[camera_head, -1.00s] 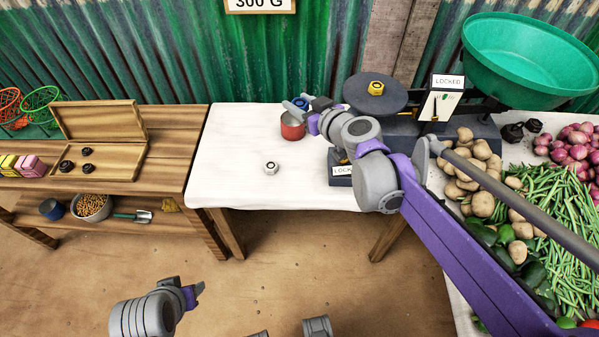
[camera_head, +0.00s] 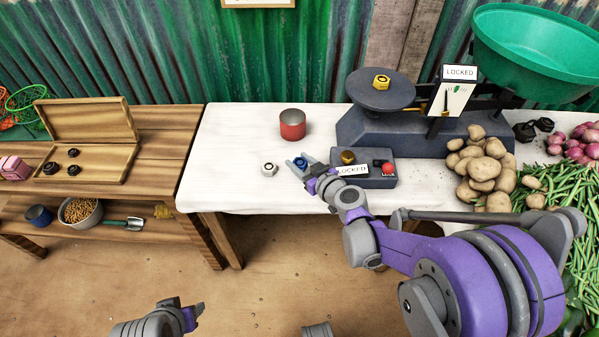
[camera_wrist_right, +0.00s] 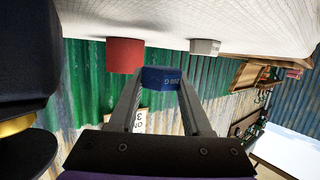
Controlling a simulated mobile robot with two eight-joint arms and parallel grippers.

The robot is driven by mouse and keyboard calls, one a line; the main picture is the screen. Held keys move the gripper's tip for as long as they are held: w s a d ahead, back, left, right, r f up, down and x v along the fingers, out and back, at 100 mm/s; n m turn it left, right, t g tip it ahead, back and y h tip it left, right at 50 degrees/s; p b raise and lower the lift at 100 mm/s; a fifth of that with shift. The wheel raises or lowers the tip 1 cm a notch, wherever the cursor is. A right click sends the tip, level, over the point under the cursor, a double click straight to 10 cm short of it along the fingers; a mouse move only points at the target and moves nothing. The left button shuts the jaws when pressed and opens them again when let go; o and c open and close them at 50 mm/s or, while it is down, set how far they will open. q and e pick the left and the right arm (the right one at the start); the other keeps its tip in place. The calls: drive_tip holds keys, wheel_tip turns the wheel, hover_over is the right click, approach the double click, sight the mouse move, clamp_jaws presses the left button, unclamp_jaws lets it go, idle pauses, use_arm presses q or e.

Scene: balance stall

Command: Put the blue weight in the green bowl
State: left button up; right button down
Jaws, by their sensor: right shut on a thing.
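The blue weight (camera_head: 301,163) is held between the fingertips of my right gripper (camera_head: 299,164), in front of the red cup. In the right wrist view, the weight (camera_wrist_right: 160,78) shows lettering and sits between both fingers (camera_wrist_right: 160,82). The green bowl (camera_head: 535,55) is on the right side of the balance, at the far right, well away from the weight. My left gripper (camera_head: 195,315) is low in the picture, away from the table; its finger opening is unclear.
A red cup (camera_head: 292,125) and a white weight (camera_head: 269,169) stand on the white table. The balance (camera_head: 420,135) has a yellow weight (camera_head: 381,81) on its dark plate and signs reading LOCKED. Potatoes (camera_head: 483,168) and beans (camera_head: 560,215) lie at the right.

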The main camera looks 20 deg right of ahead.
drive_tip(key=shift+f+b, duration=0.45)
drive_tip(key=shift+f, duration=1.4)
drive_tip(key=shift+f, duration=0.15)
drive_tip(key=shift+c, duration=1.7)
unclamp_jaws()
